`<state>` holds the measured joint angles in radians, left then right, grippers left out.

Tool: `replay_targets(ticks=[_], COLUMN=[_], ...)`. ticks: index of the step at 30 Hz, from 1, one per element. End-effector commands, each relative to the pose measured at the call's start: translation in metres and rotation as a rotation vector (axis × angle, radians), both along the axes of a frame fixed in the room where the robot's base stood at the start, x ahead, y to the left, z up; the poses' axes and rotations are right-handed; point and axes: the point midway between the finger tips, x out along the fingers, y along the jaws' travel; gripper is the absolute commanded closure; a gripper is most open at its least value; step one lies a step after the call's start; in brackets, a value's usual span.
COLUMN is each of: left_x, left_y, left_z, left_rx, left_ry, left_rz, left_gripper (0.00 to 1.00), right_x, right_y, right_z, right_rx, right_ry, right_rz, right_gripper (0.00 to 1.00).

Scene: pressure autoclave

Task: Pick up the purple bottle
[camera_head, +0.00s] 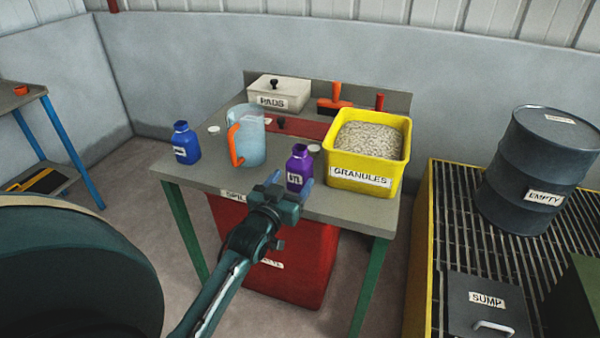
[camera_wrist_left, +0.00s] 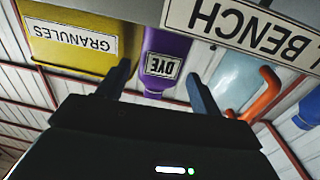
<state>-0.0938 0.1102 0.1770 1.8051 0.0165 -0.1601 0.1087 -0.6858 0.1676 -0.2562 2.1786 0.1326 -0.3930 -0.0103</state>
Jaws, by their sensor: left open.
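My left gripper (camera_head: 290,186) is open at the bench's front edge, with a finger to either side of the bottle's lower part in the picture. In the left wrist view, which is upside down, the purple bottle (camera_wrist_left: 166,58) with a DYE label appears between the two open fingers (camera_wrist_left: 160,84). I cannot tell whether the fingers reach around it; neither visibly grips it. My right gripper is not in view.
A yellow granules bin (camera_head: 361,176) stands close right of the bottle. A clear jug (camera_head: 252,145) with an orange handle and a blue bottle (camera_head: 185,143) stand to its left. A pads box (camera_head: 279,92) is at the back. A red bin (camera_head: 300,262) is under the bench.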

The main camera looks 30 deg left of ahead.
Motion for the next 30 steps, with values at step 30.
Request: replay_targets(ticks=[30], left_x=[0.056], left_y=[0.011], left_z=[-0.003], left_rx=[0.001], left_ry=[0.0], left_rz=[0.0], left_gripper=[0.56], right_x=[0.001], right_y=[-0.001], right_z=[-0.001], right_rx=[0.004], right_ry=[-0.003], right_rz=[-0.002], right_gripper=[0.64])
